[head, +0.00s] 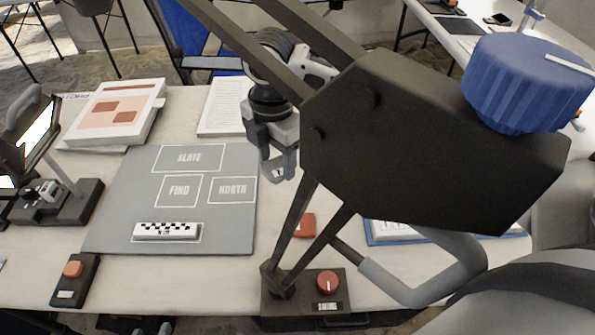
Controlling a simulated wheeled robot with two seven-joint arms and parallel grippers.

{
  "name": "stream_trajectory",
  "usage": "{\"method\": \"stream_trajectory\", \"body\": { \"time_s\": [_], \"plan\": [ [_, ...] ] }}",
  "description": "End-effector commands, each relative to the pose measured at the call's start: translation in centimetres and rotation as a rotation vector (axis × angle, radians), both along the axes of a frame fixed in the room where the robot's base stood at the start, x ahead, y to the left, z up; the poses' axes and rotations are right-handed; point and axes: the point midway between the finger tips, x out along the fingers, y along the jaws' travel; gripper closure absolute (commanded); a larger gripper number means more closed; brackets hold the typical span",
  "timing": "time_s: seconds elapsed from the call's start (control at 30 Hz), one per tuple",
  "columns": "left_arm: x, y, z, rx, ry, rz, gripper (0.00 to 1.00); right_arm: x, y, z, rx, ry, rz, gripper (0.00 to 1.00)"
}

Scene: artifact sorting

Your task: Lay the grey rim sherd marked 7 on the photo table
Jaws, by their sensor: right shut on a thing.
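The grey photo board (125,215) lies on the table at left of centre, with outlined boxes marked SLATE, FIND and NORTH. These three boxes are empty. A checkered scale bar (166,231) lies in the outline below them. My right gripper (284,172) points down just past the board's right edge, near the NORTH box. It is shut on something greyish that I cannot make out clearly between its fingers. I cannot read a 7 on it or confirm that it is the grey rim sherd. My left gripper is not in view.
A large dark lamp head (420,140) with a blue knob (525,85) blocks the centre right. Its base (275,304) has a red knob (327,282). A box with an orange button (73,268) and a thick book (115,112) stand at left.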

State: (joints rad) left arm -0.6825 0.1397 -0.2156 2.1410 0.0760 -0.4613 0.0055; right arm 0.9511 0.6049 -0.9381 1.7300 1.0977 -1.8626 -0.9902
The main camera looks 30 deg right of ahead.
Motion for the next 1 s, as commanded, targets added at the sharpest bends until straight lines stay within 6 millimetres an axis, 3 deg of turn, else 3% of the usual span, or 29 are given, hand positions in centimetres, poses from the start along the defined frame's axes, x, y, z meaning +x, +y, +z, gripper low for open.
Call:
{"method": "stream_trajectory", "body": {
  "time_s": [0.1, 0.33, 0.57, 0.8, 1.0],
  "plan": [
    [0.0, 0.0, -0.2, -0.003, 0.000, 0.001, 0.64, 1.6, -2.7, -1.5, -0.002, 0.003, -0.009, 0.71],
    [0.1, -0.1, -0.3, -0.010, -0.005, 0.002, 0.64, 3.1, -5.1, -5.4, 0.000, 0.001, -0.004, 0.71],
    [0.2, -0.1, 0.1, -0.016, -0.015, 0.002, 0.64, 3.7, -5.9, -6.6, 0.001, 0.001, -0.003, 0.71],
    [0.0, -0.1, -0.3, -0.018, -0.008, 0.005, 0.64, 3.9, -6.4, -9.8, -0.001, 0.002, -0.001, 0.71],
    [0.0, -0.1, -0.3, -0.019, -0.006, 0.006, 0.64, 4.0, -6.3, -10.1, 0.001, -0.002, 0.000, 0.71]
  ]
}}
